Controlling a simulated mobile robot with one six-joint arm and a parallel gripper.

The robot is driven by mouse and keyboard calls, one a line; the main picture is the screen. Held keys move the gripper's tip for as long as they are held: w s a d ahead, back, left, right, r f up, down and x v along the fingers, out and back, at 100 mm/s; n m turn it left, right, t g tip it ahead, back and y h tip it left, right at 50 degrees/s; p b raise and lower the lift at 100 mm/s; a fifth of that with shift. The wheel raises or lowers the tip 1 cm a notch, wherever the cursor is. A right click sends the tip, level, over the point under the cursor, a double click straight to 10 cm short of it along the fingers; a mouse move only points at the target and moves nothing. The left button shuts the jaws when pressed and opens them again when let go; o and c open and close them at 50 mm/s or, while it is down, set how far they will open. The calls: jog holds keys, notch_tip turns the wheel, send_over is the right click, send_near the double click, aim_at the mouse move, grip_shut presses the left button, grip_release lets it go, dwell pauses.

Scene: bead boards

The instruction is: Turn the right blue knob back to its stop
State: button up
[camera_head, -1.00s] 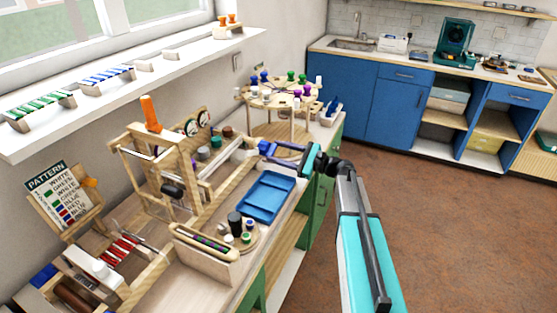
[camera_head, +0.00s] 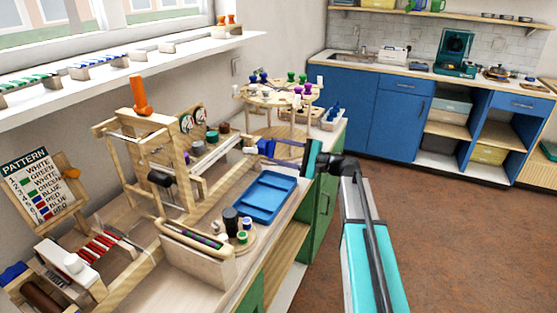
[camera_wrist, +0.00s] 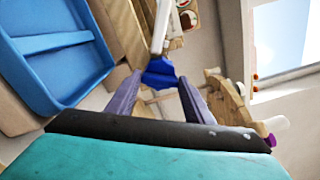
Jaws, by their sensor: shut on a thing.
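The right blue knob (camera_head: 263,146) sits at the end of a pale rod on the right side of the wooden bead loom frame (camera_head: 222,181). In the wrist view the blue knob (camera_wrist: 159,73) lies between the tips of my two purple-grey fingers. My gripper (camera_wrist: 158,88) is shut on it. In the head view my gripper (camera_head: 271,149) reaches it from the right, with my teal wrist beside the bench edge. How far the knob is turned cannot be told.
A blue tray (camera_head: 266,196) lies just in front of the knob. A round wooden stand (camera_head: 275,134) with coloured pegs stands behind it. A pattern card (camera_head: 36,184) is at the left. The floor right of the bench is clear.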

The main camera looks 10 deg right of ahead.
jog(key=n+b, duration=0.1)
jog(key=b, duration=0.1)
jog(key=n+b, duration=0.2)
jog(key=shift+f+n, duration=0.2)
jog(key=shift+n, duration=0.1)
jog(key=shift+r+n+b, duration=0.1)
jog(key=shift+n+b, duration=0.7)
jog(key=shift+b, duration=0.35)
jog(key=shift+r, duration=0.1)
jog(key=o, duration=1.1)
jog(key=shift+c, duration=0.2)
jog(key=shift+d, duration=0.1)
jog(key=v, duration=1.3)
jog(key=shift+s+d, duration=0.2)
jog(key=shift+s, duration=0.05)
